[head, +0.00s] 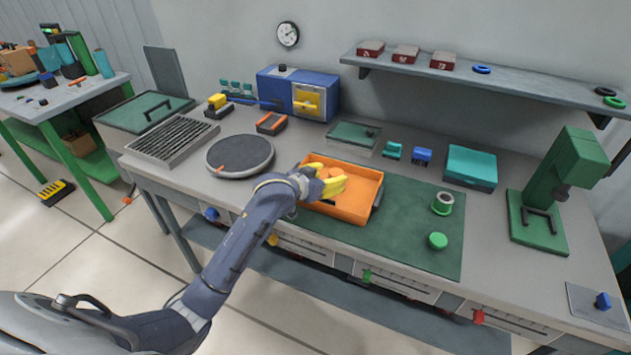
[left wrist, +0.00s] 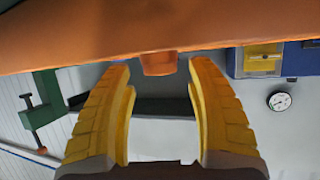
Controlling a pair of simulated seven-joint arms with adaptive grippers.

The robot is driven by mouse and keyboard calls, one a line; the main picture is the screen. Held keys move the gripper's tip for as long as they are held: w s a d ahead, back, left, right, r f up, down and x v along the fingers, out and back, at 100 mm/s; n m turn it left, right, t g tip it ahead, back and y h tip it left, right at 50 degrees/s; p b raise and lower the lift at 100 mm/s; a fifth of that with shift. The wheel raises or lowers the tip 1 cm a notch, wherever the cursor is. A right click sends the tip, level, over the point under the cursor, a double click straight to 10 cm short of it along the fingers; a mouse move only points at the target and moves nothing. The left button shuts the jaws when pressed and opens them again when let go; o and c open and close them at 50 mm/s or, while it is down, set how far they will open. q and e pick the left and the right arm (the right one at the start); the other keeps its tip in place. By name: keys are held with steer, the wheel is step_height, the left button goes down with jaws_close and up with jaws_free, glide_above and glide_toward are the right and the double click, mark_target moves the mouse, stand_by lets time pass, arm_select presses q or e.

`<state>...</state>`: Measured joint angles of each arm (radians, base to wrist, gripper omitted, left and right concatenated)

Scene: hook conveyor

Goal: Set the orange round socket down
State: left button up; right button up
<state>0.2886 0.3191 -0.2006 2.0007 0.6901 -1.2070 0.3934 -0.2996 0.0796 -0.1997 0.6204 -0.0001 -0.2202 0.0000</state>
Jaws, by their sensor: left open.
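The orange round socket (head: 335,172) is in the orange tray (head: 358,208), near its left part. My left gripper (head: 329,177) reaches into the tray from the left with its yellow fingers open on either side of the socket. In the left wrist view, which looks upside down, the socket (left wrist: 160,63) shows between the fingertips, against the orange tray surface (left wrist: 90,32), with gaps on both sides. The fingers partly hide the socket in the head view. My right gripper is not in view.
The tray stands on a green mat (head: 410,240). A dark round turntable (head: 240,155) is left of it, and a green ring-topped part (head: 442,203) and a green knob (head: 438,241) are to its right. A green press (head: 555,190) stands at the right.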

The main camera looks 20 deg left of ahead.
arm_select(q)
steer(key=v, duration=0.8)
steer(key=shift+r, duration=0.1)
